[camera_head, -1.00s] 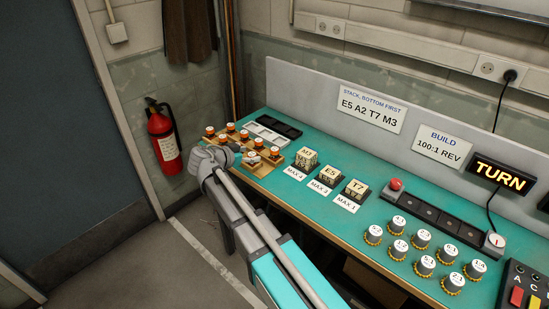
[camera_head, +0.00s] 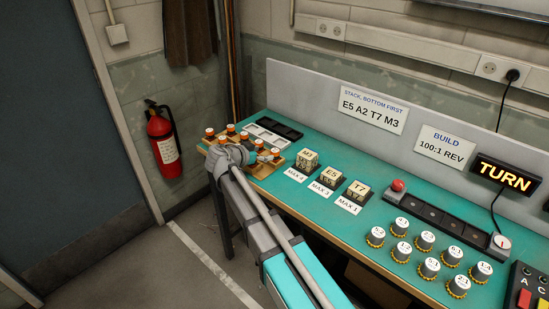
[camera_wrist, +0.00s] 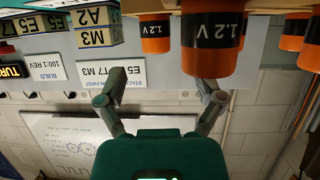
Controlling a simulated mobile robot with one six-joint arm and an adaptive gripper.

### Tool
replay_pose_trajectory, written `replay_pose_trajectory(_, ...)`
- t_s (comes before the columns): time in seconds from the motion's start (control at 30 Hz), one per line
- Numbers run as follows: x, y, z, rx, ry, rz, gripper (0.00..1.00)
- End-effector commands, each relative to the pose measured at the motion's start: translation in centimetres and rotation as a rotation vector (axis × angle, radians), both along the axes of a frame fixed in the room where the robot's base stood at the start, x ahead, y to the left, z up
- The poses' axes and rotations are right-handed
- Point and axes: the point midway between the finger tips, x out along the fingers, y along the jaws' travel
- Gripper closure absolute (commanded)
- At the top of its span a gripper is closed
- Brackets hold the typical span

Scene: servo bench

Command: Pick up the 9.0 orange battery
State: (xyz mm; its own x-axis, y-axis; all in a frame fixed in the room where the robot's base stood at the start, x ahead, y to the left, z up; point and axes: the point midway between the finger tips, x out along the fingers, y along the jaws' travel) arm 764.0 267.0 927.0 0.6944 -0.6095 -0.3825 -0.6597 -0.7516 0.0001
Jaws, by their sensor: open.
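Several orange batteries with white tops (camera_head: 230,129) stand in a wooden rack (camera_head: 264,170) at the bench's left end. In the wrist view, which is upside down, a large orange battery (camera_wrist: 210,58) reads "1.2 V". A second (camera_wrist: 155,45) also reads "1.2 V", and more orange ones (camera_wrist: 293,32) show at the right edge. I can read no 9.0 label. My gripper (camera_wrist: 160,98) is open and empty, its fingers apart near the big 1.2 V battery. In the head view my gripper (camera_head: 232,155) is over the rack's front and hides part of it.
Lettered blocks (camera_head: 330,177) stand on the bench right of the rack. A black tray (camera_head: 278,127) lies behind it, near the back panel (camera_head: 305,95). Several white-topped knobs (camera_head: 428,267) stand at the right. A fire extinguisher (camera_head: 164,140) hangs at left.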

Motion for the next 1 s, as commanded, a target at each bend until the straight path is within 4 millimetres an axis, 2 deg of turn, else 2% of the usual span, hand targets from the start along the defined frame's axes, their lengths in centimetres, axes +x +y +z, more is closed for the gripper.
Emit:
replay_pose_trajectory(0.2, 1.5, -1.9, -0.9, 0.001, -0.001, -0.003, 0.13)
replay_pose_trajectory(0.4, 2.8, -3.0, -1.6, 0.0, 0.0, -0.001, 0.13)
replay_pose_trajectory(1.0, 2.9, -3.2, -1.5, 0.0, 0.0, -0.001, 0.13)
